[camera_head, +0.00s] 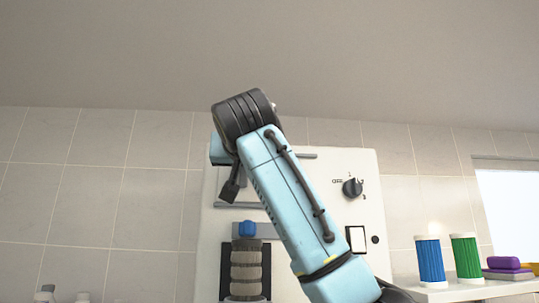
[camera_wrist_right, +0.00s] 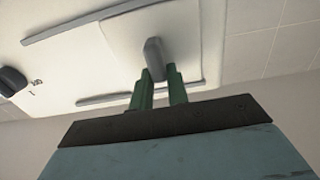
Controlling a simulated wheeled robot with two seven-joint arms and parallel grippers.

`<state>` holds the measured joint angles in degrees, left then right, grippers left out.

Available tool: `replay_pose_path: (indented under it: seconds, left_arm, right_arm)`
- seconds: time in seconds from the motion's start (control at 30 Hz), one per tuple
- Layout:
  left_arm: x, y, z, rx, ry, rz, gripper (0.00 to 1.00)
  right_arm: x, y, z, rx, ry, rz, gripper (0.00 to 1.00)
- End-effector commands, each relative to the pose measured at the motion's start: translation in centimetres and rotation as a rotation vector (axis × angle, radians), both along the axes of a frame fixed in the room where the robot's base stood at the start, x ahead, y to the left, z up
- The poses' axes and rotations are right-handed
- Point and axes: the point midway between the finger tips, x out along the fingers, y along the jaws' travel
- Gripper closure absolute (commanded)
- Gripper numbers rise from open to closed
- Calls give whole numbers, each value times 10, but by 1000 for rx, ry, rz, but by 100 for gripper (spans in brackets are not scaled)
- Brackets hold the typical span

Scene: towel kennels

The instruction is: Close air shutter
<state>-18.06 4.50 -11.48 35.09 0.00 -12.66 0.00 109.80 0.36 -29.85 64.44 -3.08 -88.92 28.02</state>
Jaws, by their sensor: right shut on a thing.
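A white wall unit (camera_head: 342,180) stands against the tiled wall. In the right wrist view, a pale shutter plate (camera_wrist_right: 185,28) lies between grey rails (camera_wrist_right: 104,98) on the unit's face, with a grey handle (camera_wrist_right: 153,52) on it. My right gripper (camera_wrist_right: 160,74) has its green fingers shut on the handle, one on each side. In the head view my light-blue right arm crosses the unit and hides the handle, the fingers and most of the shutter. I cannot tell how far the shutter is open. My left gripper is not in view.
A dark rotary knob (camera_head: 352,187) sits on the unit's right side, above a white switch (camera_head: 356,240). Below the shutter is a brown ribbed cylinder (camera_head: 246,268) with a blue top. Blue (camera_head: 430,262) and green (camera_head: 466,258) containers stand on a white shelf (camera_head: 455,293).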

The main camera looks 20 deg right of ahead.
Motion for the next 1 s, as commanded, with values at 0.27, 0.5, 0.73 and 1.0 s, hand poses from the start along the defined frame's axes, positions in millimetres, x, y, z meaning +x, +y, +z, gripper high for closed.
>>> replay_pose_path:
  seconds: [0.27, 0.5, 0.73, 1.0]
  left_arm:
    - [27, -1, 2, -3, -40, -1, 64]
    - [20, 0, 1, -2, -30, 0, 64]
    - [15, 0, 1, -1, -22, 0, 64]
    - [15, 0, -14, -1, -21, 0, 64]
  right_arm:
    - [0, 7, 1, -4, -9, 11, 100]
    - [0, 7, 1, -4, -7, 10, 62]
    - [0, 6, 1, -3, -5, 8, 62]
    - [-28, 14, -2, -2, -9, 11, 62]
